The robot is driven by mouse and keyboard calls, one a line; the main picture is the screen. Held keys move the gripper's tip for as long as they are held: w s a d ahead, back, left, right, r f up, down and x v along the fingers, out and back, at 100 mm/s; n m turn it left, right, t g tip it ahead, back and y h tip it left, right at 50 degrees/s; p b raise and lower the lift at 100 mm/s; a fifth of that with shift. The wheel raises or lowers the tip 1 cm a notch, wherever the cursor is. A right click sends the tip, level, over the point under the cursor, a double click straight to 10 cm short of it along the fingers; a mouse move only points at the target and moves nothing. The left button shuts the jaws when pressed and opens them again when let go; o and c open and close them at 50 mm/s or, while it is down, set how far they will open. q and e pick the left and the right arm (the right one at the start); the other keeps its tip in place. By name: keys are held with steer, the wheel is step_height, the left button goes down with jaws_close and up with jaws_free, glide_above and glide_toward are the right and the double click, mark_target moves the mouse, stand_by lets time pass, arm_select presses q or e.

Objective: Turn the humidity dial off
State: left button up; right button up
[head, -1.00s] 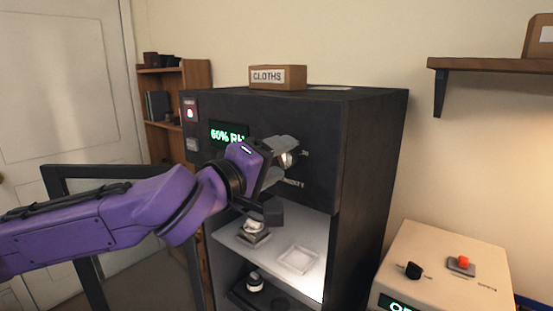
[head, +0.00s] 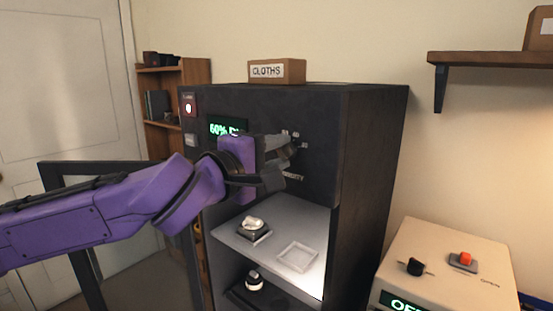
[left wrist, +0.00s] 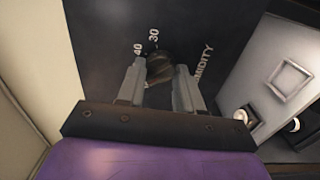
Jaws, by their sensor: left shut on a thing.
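The dark humidity dial (left wrist: 160,68) sits on the cabinet's black front panel, with the marks 40 and 30 and part of the word HUMIDITY around it in the left wrist view. My left gripper (left wrist: 162,80) is shut on the dial, one finger on each side; it also shows in the head view (head: 284,160), where it mostly hides the dial. The green display (head: 226,129) left of the gripper reads about 60%, its right end hidden by my gripper. My right gripper is not in view.
The black cabinet (head: 375,150) has an open lower front, with a lens part (head: 253,226) and a clear tray (head: 297,256) on its white shelf. A CLOTHS box (head: 277,71) stands on top. A cream machine (head: 450,245) with a black knob and red button stands right.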

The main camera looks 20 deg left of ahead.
arm_select(q)
steer(key=shift+f+n+b, duration=0.15)
steer(key=shift+n+b, duration=0.9)
steer(key=shift+n, duration=1.25)
steer(key=o, duration=1)
steer(key=shift+o, duration=0.2)
steer(key=b+v, duration=0.2)
steer(key=v, duration=0.8)
steer(key=shift+s+b, duration=0.25)
steer(key=shift+b, duration=0.1)
steer(key=shift+a, duration=0.15)
